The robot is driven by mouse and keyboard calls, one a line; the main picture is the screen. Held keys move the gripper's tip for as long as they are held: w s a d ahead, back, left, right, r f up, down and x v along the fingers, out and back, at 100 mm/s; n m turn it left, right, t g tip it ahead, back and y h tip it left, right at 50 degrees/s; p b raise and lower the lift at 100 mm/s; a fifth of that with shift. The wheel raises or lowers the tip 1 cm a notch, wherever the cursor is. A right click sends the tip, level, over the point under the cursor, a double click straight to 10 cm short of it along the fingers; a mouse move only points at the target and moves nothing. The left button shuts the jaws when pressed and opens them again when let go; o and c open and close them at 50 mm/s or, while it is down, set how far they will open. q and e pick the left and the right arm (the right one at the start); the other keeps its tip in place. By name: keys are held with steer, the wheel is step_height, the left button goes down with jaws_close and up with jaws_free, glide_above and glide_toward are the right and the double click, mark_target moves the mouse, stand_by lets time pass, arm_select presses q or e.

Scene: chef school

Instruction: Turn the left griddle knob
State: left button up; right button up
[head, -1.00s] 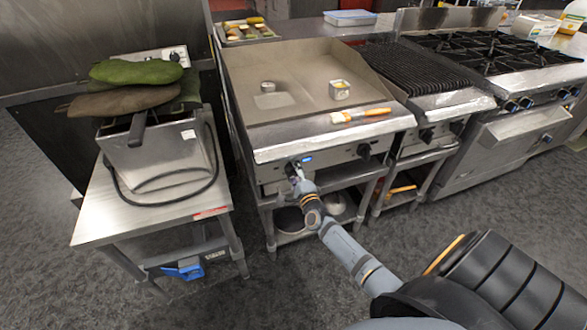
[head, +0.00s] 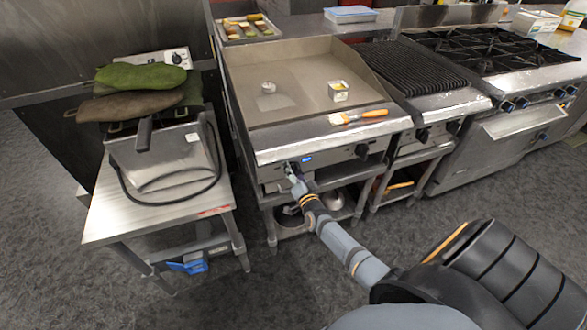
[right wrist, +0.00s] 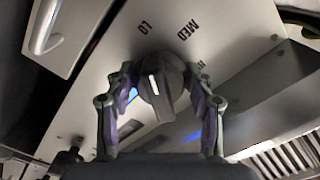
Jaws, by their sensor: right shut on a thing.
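The griddle (head: 300,90) has a flat steel plate and a front panel with two knobs. My right gripper (head: 291,168) is at the left griddle knob, which it mostly hides in the head view. In the right wrist view the left knob (right wrist: 160,86) is dark and round with a white pointer line, and the panel above it reads LO and MED. My right gripper (right wrist: 162,95) has one finger on each side of this knob and is shut on it. The right griddle knob (head: 361,151) is free. My left gripper is not in view.
A fryer (head: 165,150) with green and brown mitts stands on a steel table (head: 115,215) at the left. A brush (head: 358,117) and a small container (head: 338,91) are on the griddle. A grill (head: 420,70) and a range (head: 495,55) stand at the right.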

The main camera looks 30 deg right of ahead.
steer(key=shift+n+p, duration=0.4)
steer(key=shift+n, duration=0.7)
steer(key=shift+f, duration=0.1)
steer(key=o, duration=0.9)
steer(key=v, duration=1.2)
